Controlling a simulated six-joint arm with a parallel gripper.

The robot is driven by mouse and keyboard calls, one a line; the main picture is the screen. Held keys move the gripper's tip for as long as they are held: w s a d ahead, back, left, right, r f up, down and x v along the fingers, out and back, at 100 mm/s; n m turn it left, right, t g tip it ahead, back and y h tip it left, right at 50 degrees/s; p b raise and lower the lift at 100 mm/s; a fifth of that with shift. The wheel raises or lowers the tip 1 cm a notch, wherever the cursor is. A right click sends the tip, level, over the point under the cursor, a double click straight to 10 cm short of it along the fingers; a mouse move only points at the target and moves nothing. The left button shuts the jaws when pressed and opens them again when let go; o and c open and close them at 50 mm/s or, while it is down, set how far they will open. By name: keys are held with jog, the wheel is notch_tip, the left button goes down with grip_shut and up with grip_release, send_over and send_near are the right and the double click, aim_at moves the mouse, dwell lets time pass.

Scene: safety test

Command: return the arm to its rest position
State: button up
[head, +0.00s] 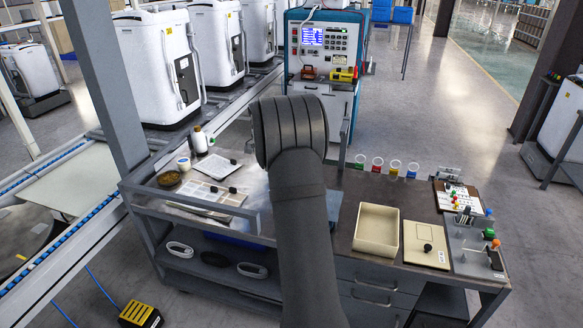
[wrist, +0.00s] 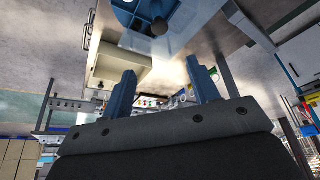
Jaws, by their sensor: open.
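My arm (head: 300,200) rises through the middle of the head view, in front of the workbench, its dark grey elbow bending away at the top. My gripper is hidden behind the arm there. In the wrist view my gripper (wrist: 161,67) shows as two blue fingers standing well apart, with nothing between their tips. A cream box-like thing (wrist: 108,68) lies beyond the left finger, and a blue part with a dark round knob is at the top. Whether anything touches the fingers I cannot tell, but none appears to.
The workbench holds an open beige bin (head: 376,246), a beige lid (head: 426,257) with a black knob, and a grey panel (head: 468,262) with switches. A test cabinet (head: 326,50) stands behind. Open floor (head: 440,130) lies at the right.

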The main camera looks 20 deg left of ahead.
jog(key=x, duration=1.7)
jog(key=shift+w+d+f, duration=0.1)
jog(key=shift+f, duration=0.15)
jog(key=v, duration=1.8)
jog(key=x, duration=1.7)
jog(key=shift+f, duration=0.15)
jog(key=shift+w+d+f, duration=0.1)
jog(key=shift+f, duration=0.2)
jog(key=n, duration=0.2)
jog(key=n+t+y, duration=0.1)
jog(key=n, duration=0.1)
jog(key=shift+d+n+y, duration=0.1)
jog(key=shift+n+y, duration=0.2)
jog(key=shift+n, duration=0.1)
jog(key=shift+d+n+y, duration=0.1)
jog(key=shift+n+y, duration=0.7)
jog(key=shift+n, duration=1.2)
